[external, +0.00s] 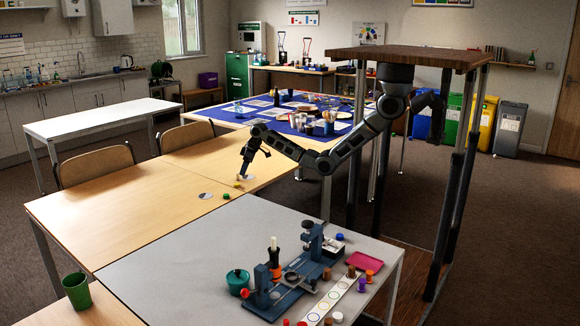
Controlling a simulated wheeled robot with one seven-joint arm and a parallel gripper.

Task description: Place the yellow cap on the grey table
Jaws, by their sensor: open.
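A small yellow cap (237,185) lies on the light wooden table, close to the edge it shares with the grey table (180,275). My gripper (243,176) is open and points down just above and slightly right of the yellow cap. I cannot tell from this distance whether its fingers are around the cap or apart from it.
A green cap (226,196) and a pale disc (206,196) lie near the yellow cap. On the grey table stand a blue fixture (308,240), a teal pot (237,281), a pink tray (364,261) and a strip with coloured rings (333,297). Chairs stand behind.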

